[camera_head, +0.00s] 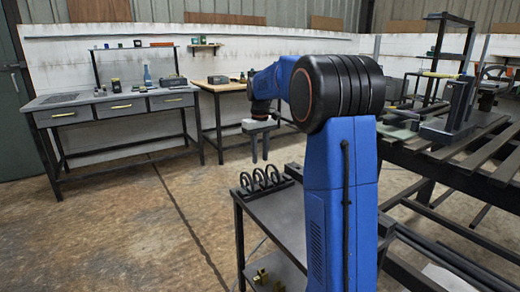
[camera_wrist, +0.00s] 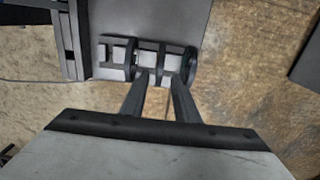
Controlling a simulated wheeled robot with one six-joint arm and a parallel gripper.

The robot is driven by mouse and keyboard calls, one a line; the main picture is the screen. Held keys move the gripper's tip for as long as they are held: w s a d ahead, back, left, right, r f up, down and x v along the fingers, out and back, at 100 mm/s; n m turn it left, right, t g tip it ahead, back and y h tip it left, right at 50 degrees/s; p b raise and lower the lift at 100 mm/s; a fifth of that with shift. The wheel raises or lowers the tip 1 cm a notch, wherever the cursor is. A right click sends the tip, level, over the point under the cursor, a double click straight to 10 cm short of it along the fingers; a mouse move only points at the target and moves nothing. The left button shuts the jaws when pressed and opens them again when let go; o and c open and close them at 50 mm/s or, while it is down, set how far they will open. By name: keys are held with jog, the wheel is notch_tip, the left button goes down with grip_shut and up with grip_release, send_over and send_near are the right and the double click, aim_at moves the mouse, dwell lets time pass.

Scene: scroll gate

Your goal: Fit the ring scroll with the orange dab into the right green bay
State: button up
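Three dark ring scrolls (camera_head: 260,179) stand upright in a row on a dark rack on a small grey table. They also show from above in the wrist view, where the rightmost ring (camera_wrist: 189,66) is the clearest. I see no orange dab on any of them. My gripper (camera_head: 259,159) points down above the rings, its two fingers apart with nothing between them. In the wrist view the fingertips (camera_wrist: 159,76) overlap the right part of the rack; contact cannot be told. The green bays are not clearly visible; a small greenish patch (camera_head: 398,132) lies on the right-hand bench.
A dark slatted bench (camera_head: 470,150) with an upright frame stands at the right. Brass-coloured pieces (camera_head: 262,277) lie on the small table's lower shelf. A grey workbench (camera_head: 110,105) stands at the far left. Open floor (camera_head: 130,230) lies left of the small table.

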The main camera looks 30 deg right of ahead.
jog(key=shift+f, duration=3.1)
grip_shut()
jog(key=shift+r, duration=1.5)
notch_tip(320, 180, up, 9)
